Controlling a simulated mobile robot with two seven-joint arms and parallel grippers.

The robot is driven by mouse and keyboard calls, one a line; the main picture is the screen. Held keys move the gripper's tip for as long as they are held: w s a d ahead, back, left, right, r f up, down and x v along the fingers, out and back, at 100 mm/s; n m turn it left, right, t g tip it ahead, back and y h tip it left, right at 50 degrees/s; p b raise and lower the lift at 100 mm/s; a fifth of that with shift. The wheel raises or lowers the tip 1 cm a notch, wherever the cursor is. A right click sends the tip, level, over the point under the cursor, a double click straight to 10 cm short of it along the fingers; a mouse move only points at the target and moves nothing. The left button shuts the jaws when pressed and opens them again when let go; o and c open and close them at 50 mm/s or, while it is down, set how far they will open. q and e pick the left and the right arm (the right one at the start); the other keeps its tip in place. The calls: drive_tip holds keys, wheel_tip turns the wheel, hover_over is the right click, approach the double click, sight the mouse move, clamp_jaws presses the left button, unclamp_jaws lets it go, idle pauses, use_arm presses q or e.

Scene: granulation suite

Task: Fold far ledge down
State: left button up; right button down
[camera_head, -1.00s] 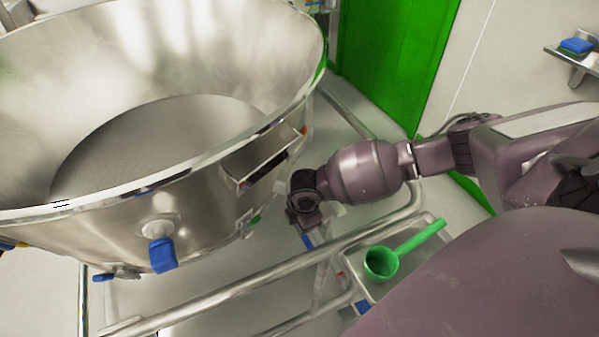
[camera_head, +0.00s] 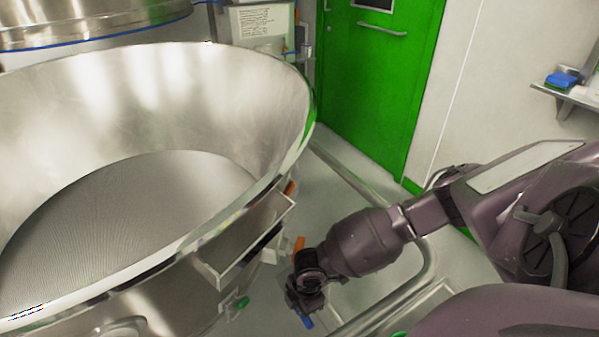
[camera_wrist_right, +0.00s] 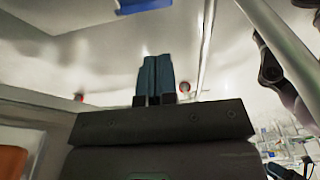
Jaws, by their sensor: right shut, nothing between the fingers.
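A metal ledge (camera_head: 248,248) juts out from the outer side of the large steel bowl (camera_head: 215,105), below its rim. I take it for the far ledge. My left gripper is in neither view.
A metal rail (camera_head: 395,300) curves around below my right arm. A green door (camera_head: 375,85) stands behind, and a wall shelf (camera_head: 565,95) holds a blue item at the right. The right wrist view shows a metal bar (camera_wrist_right: 285,55) close by at the right.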

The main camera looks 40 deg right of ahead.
sight(304, 322)
drive_tip(key=f, duration=0.2)
drive_tip(key=f+b, duration=0.1)
drive_tip(key=f, duration=0.1)
drive_tip(key=f+b, duration=0.1)
drive_tip(key=f, duration=0.1)
drive_tip(key=shift+s+d+f, duration=0.2)
drive_tip(key=shift+d+f, duration=0.35)
drive_tip(key=shift+f, duration=0.1)
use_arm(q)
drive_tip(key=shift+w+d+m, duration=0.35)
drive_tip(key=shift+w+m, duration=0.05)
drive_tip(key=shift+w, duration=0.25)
use_arm(e)
drive_tip(key=shift+w, duration=0.1)
